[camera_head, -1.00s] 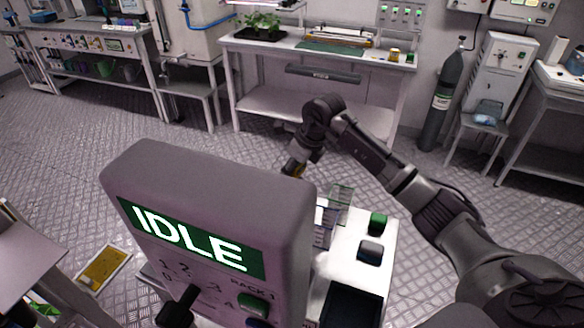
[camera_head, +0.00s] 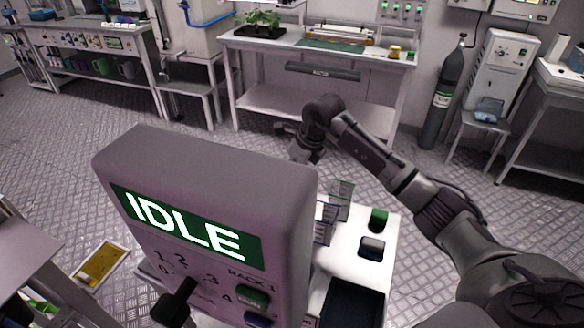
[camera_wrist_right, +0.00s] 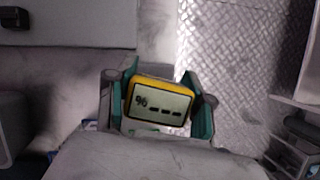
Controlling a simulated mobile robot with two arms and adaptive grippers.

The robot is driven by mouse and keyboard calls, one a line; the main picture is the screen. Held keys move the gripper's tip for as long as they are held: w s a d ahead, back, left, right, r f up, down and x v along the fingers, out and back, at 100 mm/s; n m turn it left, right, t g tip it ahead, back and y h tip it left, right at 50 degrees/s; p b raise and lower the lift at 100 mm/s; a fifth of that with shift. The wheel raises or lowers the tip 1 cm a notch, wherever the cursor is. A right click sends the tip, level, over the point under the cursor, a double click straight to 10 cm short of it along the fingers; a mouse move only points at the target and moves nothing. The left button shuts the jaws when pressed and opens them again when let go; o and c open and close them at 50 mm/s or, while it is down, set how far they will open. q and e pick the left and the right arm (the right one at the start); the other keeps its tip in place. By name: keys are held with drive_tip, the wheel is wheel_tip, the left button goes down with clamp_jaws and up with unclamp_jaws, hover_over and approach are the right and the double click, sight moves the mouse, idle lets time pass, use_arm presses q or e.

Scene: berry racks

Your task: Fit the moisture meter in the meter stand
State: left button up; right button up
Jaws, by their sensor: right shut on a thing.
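The moisture meter (camera_wrist_right: 160,103) is a yellow-framed block with a grey display reading a percent sign and dashes. In the right wrist view it sits slightly tilted between the teal-padded fingers of my right gripper, which is shut on it. In the head view my right gripper (camera_head: 303,148) is beyond the grey IDLE box, above the floor; the meter cannot be made out there. I cannot pick out the meter stand for certain in either view. My left gripper is not in view.
A grey box with an IDLE screen (camera_head: 188,223) and a black lever fills the front. A bench (camera_head: 290,45) stands at the back.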

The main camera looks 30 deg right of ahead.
drive_tip(key=shift+f+b, duration=0.55)
drive_tip(key=shift+f, duration=0.25)
drive_tip(key=o, duration=1.7)
drive_tip(key=shift+o, duration=0.2)
drive_tip(key=shift+r, duration=0.1)
drive_tip(key=shift+r+p, duration=1.85)
drive_tip(key=shift+r, duration=1.1)
drive_tip(key=shift+f, duration=0.1)
